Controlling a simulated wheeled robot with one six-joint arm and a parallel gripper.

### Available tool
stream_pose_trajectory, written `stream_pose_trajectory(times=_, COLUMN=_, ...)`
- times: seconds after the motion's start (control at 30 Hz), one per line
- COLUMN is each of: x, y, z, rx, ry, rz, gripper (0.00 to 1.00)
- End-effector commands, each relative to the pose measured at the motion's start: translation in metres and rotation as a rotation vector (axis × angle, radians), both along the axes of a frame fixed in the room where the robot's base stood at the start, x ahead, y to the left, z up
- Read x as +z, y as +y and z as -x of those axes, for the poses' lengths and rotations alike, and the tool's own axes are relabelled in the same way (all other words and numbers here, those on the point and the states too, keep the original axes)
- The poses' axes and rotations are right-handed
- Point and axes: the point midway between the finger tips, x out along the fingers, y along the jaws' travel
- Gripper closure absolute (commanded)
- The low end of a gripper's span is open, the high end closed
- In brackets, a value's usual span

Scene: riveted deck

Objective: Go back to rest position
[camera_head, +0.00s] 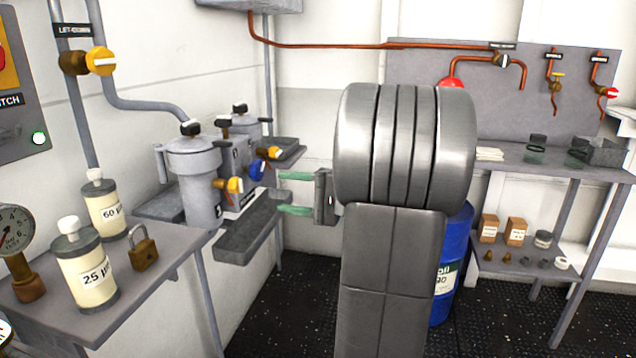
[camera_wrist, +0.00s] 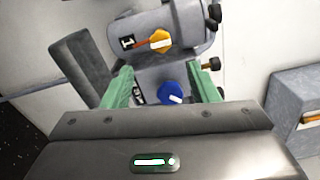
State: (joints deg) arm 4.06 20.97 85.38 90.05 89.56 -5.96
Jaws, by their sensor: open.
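My gripper (camera_head: 294,193) is open, with two green fingers pointing left in the head view. It also shows in the wrist view (camera_wrist: 163,88), with the fingers apart and nothing held. In the head view the fingers are close to the grey filter housings, near a blue knob (camera_head: 256,169) and a yellow-handled valve (camera_head: 234,185). In the wrist view the blue knob (camera_wrist: 171,94) appears between the fingers, and an orange knob (camera_wrist: 160,41) sits beyond. I cannot tell whether the fingers touch anything. My arm hides part of the back wall and bench.
A side table (camera_head: 160,290) at left holds two labelled canisters, a padlock (camera_head: 143,250) and a gauge (camera_head: 14,235). A grey trough (camera_head: 250,230) sits below the housings. A blue drum (camera_head: 452,265) stands behind my arm. A bench (camera_head: 510,158) stands at right. Dark floor (camera_head: 290,310) is clear.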

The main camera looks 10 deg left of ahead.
Motion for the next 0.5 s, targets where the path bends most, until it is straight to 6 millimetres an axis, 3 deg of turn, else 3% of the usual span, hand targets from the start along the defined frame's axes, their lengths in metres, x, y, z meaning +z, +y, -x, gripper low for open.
stream_pose_trajectory(times=0.17, x=-0.001, y=0.021, z=-0.001, rx=0.004, ry=-0.001, rz=-0.001, gripper=0.46)
stream_pose_trajectory(times=0.5, x=-0.001, y=0.082, z=-0.005, rx=0.006, ry=-0.001, rz=-0.002, gripper=0.46)
